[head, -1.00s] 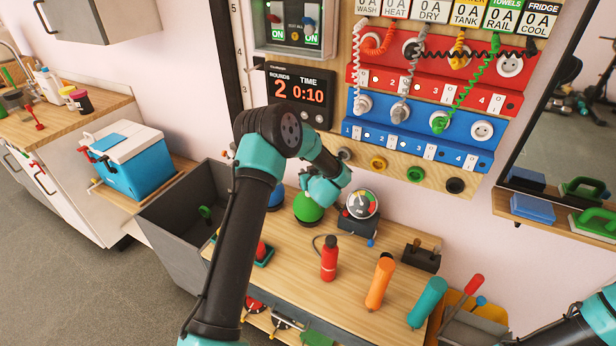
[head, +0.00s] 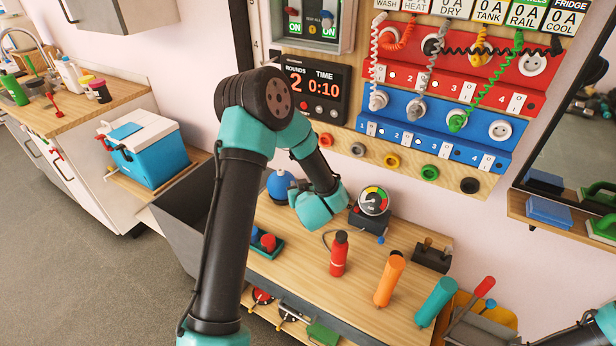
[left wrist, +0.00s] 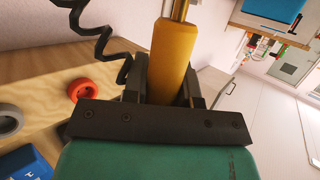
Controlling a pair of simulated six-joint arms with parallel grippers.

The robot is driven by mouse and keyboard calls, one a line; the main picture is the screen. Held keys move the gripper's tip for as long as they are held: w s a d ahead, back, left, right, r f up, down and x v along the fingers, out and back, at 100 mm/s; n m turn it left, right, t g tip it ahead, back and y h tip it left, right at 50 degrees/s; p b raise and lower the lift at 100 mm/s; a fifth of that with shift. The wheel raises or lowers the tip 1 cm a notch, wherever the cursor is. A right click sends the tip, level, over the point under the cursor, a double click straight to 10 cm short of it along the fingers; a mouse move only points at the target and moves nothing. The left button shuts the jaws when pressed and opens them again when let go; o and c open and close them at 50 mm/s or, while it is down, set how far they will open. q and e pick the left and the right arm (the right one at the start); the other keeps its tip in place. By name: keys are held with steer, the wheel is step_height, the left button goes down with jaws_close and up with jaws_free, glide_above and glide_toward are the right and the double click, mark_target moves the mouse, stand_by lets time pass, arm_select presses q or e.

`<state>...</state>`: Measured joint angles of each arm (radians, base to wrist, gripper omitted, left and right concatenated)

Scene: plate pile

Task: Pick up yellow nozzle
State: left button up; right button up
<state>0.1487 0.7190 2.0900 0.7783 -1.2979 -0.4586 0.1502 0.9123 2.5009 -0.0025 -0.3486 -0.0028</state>
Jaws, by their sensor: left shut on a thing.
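The yellow nozzle (left wrist: 173,50) is a yellow-orange cylinder with a narrower brass-coloured end in the left wrist view. My left gripper (left wrist: 173,88) is shut on it, with a dark jaw on each side. In the head view my left gripper (head: 318,207) is above the back of the wooden bench, left of the round gauge (head: 373,201). Its jaws and the nozzle are hidden there. Only part of my right arm shows at the lower right corner of the head view, without its gripper.
A black coiled cord (left wrist: 100,35) hangs close to the nozzle. A red ring (left wrist: 80,90) and a grey ring (left wrist: 8,122) sit on the wooden board. A red bottle (head: 338,255), orange handle (head: 389,280) and teal handle (head: 436,302) stand on the bench (head: 300,257).

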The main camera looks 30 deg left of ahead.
arm_select(q)
steer(key=shift+s+d, duration=0.1)
steer(key=shift+s, duration=1.25)
